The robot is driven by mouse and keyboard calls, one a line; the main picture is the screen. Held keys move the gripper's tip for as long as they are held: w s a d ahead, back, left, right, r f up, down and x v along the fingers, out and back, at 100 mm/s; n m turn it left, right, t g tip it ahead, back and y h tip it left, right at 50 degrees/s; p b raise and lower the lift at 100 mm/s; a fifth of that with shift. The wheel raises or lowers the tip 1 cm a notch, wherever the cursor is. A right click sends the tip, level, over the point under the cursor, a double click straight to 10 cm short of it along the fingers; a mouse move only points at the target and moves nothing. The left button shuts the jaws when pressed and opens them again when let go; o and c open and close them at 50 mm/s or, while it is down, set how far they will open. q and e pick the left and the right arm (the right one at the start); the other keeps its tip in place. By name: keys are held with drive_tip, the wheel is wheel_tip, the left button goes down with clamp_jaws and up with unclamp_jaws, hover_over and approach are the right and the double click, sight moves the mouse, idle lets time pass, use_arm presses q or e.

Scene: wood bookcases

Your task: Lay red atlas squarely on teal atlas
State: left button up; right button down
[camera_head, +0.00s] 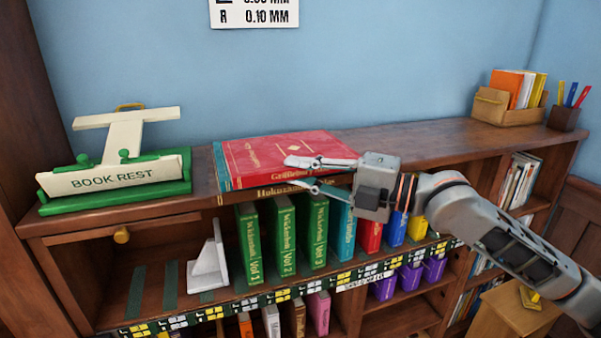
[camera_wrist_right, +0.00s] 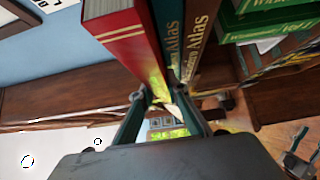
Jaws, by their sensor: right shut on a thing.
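The red atlas (camera_head: 270,150) lies flat on top of a stack on the bookcase top. The teal atlas (camera_head: 221,172) is under it; a strip of its cover shows along the left side, so their edges do not line up there. In the right wrist view the red spine (camera_wrist_right: 118,35) stands beside the teal spine (camera_wrist_right: 170,35). My right gripper (camera_head: 303,173) comes in from the right and is shut on the red atlas, one finger over its cover, the other low at the spine side. Exact finger contact is partly hidden.
A brown atlas (camera_head: 265,194) lies at the bottom of the stack. A green and cream book rest (camera_head: 115,180) stands left. A wooden box of books (camera_head: 508,105) and a pen cup (camera_head: 564,118) stand far right. The top between stack and box is clear.

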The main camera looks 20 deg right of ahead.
drive_tip(key=c, duration=2.2)
unclamp_jaws()
drive_tip(key=shift+c, duration=0.2)
